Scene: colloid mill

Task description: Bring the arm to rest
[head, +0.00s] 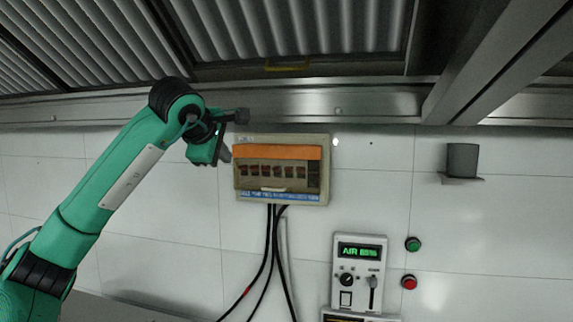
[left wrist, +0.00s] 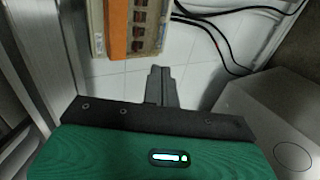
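My left arm (head: 115,185) reaches up from the lower left in the head view. Its gripper (head: 226,154) is just left of the breaker box, close to its left edge in the picture; I cannot tell the depth gap. In the left wrist view the two dark fingers (left wrist: 160,84) lie together, with nothing visible between them. The breaker box (head: 283,190) has an orange strip, a row of dark switches and a blue label. Part of it also shows at the top of the left wrist view (left wrist: 117,28). My right gripper is in neither view.
Black cables (head: 270,250) hang below the box. A panel reading AIR (head: 358,270) is lower right, beside a green button (head: 413,244) and a red button (head: 409,282). A grey bracket (head: 462,160) is on the right wall. A metal beam (head: 310,104) runs above the box.

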